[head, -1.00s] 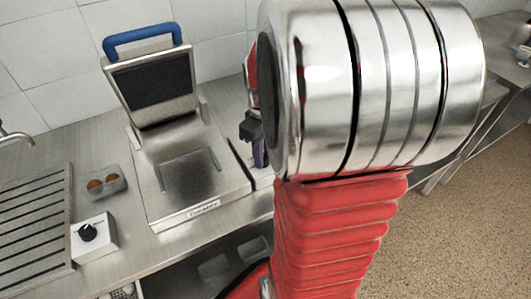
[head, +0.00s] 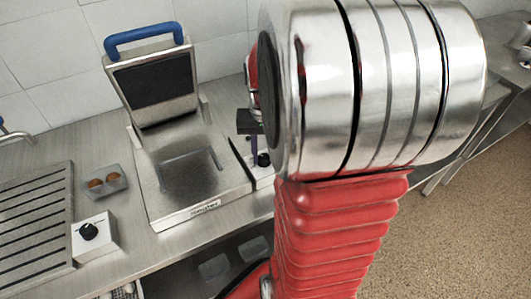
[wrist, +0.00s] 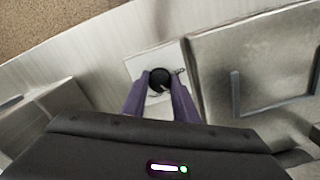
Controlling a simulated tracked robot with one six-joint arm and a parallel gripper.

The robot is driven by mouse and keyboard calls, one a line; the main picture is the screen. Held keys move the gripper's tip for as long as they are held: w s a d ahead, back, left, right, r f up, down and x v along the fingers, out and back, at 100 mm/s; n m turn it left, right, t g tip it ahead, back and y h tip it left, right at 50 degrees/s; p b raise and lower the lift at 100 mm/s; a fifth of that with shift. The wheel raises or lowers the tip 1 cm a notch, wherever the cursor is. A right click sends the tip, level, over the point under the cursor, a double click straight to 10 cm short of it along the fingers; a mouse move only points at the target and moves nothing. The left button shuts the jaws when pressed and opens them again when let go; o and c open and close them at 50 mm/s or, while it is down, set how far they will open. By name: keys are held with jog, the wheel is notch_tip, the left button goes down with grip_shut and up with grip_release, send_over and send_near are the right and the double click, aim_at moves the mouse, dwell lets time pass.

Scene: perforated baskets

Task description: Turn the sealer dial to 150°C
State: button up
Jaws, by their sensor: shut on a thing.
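The black sealer dial (wrist: 159,80) sits on a white box (wrist: 141,66). In the wrist view my gripper (wrist: 160,76) has its two purple fingers on either side of the dial, shut on it. In the head view the dial (head: 263,160) shows just right of the sealer, partly hidden by my arm, with my gripper (head: 254,150) at it. The sealer (head: 187,200) is a metal machine with its lid (head: 155,85) raised and a blue handle (head: 143,37). I cannot read any temperature marks around the dial.
A second white box with a black dial (head: 89,231) stands at the sealer's front left. A small clear tray with brown round items (head: 104,182) lies behind it. A slatted metal surface (head: 35,220) is at far left. A tiled wall backs the counter.

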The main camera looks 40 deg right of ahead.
aim_at(264, 156)
jog(key=m, duration=0.5)
jog(key=shift+w+d+r+m, duration=0.15)
jog(key=shift+d+m, duration=0.05)
jog(key=shift+m, duration=0.2)
jog(key=m, duration=0.5)
jog(key=shift+m, duration=0.4)
jog(key=o, duration=1.1)
jog(key=shift+a, duration=0.1)
jog(key=shift+c, duration=0.2)
notch_tip(264, 156, up, 14)
jog(key=shift+f, duration=0.25)
